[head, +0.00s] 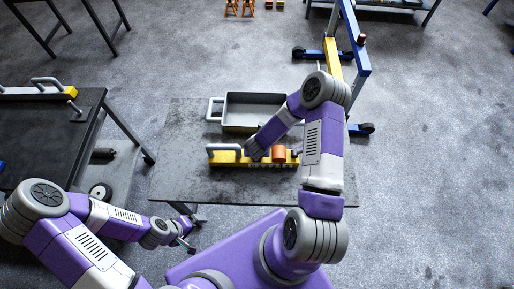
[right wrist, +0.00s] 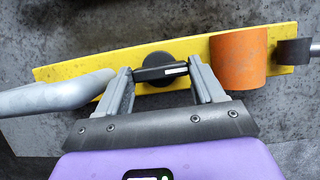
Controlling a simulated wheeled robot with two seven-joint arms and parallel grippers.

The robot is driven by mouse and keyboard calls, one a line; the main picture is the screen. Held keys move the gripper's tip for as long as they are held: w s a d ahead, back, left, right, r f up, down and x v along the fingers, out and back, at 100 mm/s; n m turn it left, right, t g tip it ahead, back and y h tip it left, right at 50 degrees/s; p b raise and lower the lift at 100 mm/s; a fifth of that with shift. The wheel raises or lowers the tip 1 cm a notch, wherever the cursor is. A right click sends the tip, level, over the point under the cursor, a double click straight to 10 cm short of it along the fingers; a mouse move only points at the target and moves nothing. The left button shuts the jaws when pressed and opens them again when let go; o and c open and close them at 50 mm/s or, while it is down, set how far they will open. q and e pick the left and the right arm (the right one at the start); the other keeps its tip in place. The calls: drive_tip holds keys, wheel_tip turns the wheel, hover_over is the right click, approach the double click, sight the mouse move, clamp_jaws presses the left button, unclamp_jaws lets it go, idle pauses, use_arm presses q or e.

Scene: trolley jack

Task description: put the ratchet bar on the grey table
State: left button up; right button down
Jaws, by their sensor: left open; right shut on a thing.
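The ratchet bar (head: 228,159) is long and yellow, with a grey handle at its left end and an orange cylinder near its right. In the head view it is over the middle of the grey table (head: 178,183); I cannot tell whether it touches the top. In the right wrist view the bar (right wrist: 85,66) crosses the picture, and my right gripper (right wrist: 162,73) is shut on the short black grip at its middle. In the head view my right fingers are hidden behind the arm. My left gripper (head: 184,240) is open and empty, low at the grey table's front left.
A grey tray (head: 255,125) stands behind the bar on the grey table. A dark table (head: 40,135) at the left carries another yellow bar with grey handles (head: 35,92). A blue and yellow hoist frame (head: 335,60) stands at the back right. Open floor lies at right.

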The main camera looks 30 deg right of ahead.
drive_tip(key=shift+f, duration=0.2)
drive_tip(key=shift+c, duration=0.7)
unclamp_jaws()
